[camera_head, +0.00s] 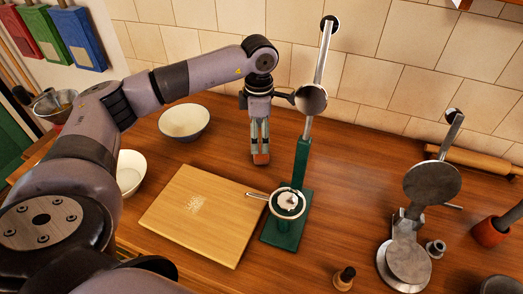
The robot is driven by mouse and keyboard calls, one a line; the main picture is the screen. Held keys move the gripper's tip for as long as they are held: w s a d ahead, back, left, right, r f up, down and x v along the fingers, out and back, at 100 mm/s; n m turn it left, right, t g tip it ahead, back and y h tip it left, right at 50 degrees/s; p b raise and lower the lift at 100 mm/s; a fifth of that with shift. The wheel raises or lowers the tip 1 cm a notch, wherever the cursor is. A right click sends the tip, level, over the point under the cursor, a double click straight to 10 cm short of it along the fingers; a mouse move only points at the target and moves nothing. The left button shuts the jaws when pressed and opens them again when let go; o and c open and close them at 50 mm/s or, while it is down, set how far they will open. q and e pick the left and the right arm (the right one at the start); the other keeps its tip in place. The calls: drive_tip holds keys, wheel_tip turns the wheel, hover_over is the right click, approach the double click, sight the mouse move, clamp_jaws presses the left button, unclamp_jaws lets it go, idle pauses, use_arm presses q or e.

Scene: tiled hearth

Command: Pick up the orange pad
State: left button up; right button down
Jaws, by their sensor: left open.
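My left gripper (260,147) points down above the wooden counter, beside the green stand with the steel post, and its jaws are open. A small orange patch shows at its fingertips; I cannot tell whether it belongs to the fingers or is a separate thing. No pad that is clearly orange shows elsewhere. A red pad (25,31), a green pad (50,36) and a blue pad (80,38) hang on the wall at the upper left. My right gripper is not in view.
A green stand (286,232) with a steel post is right of a wooden board (200,218). Two white bowls (184,121) (130,172) stand behind and left of the board. A metal press (408,260), a red-orange cup (489,233) and a rolling pin (476,160) are at right.

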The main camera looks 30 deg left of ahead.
use_arm(q)
wheel_tip(320, 180, down, 3)
drive_tip(key=shift+r, duration=0.2)
drive_tip(key=f+p, duration=0.1)
drive_tip(key=f, duration=0.1)
drive_tip(key=w+f+p, duration=0.1)
drive_tip(key=f, duration=0.1)
drive_tip(key=shift+f, duration=0.6)
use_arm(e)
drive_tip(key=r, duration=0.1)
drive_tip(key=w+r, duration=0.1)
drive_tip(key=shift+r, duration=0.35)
use_arm(q)
drive_tip(key=shift+c, duration=0.5)
drive_tip(key=c, duration=1)
